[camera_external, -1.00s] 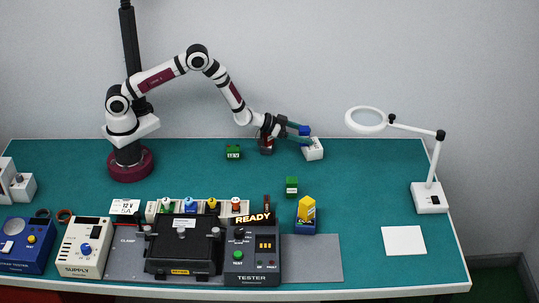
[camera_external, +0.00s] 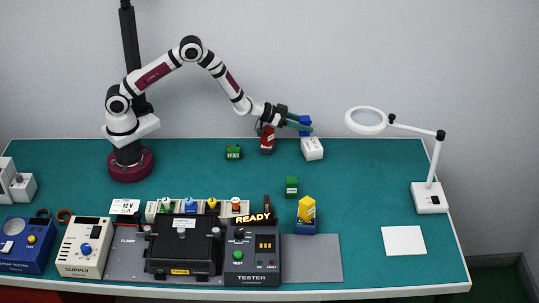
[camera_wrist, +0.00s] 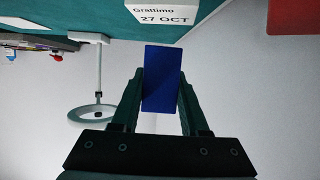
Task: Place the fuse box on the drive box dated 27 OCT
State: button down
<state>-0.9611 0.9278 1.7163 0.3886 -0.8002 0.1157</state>
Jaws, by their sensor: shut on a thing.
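A blue box (camera_wrist: 162,80), which I take to be the fuse box, is held between the fingers of my gripper (camera_wrist: 160,100). In the external view the blue box (camera_external: 305,120) shows at my gripper (camera_external: 300,124), above the white box (camera_external: 313,152). In the wrist view the white box's label (camera_wrist: 162,14) reads "Grattimo 27 OCT"; this is the drive box. A gap shows there between the blue box and the white box. The held box's far sides are hidden.
A red box (camera_external: 267,145) stands just left of the white box. Green boxes (camera_external: 233,152) (camera_external: 291,186) and a yellow piece (camera_external: 306,208) on a blue base are nearby. A magnifier lamp (camera_external: 428,200) stands at right. The mat between is clear.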

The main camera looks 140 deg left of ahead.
jog(key=w+d+r, duration=0.4)
jog(key=d+r, duration=0.2)
jog(key=d, duration=0.4)
jog(key=n+g+y, duration=0.2)
jog(key=n+g, duration=0.2)
send_over(313, 143)
jog(key=f, duration=0.5)
jog(key=shift+w+d+f, duration=0.2)
jog(key=shift+d+f, duration=0.15)
jog(key=shift+d, duration=0.05)
jog(key=shift+s+a+f, duration=0.1)
jog(key=shift+a+f, duration=0.05)
jog(key=shift+f, duration=0.95)
jog(key=shift+a+f, duration=0.15)
jog(key=shift+f, duration=0.95)
jog(key=shift+c, duration=2.1)
grip_release()
jog(key=shift+f, duration=0.15)
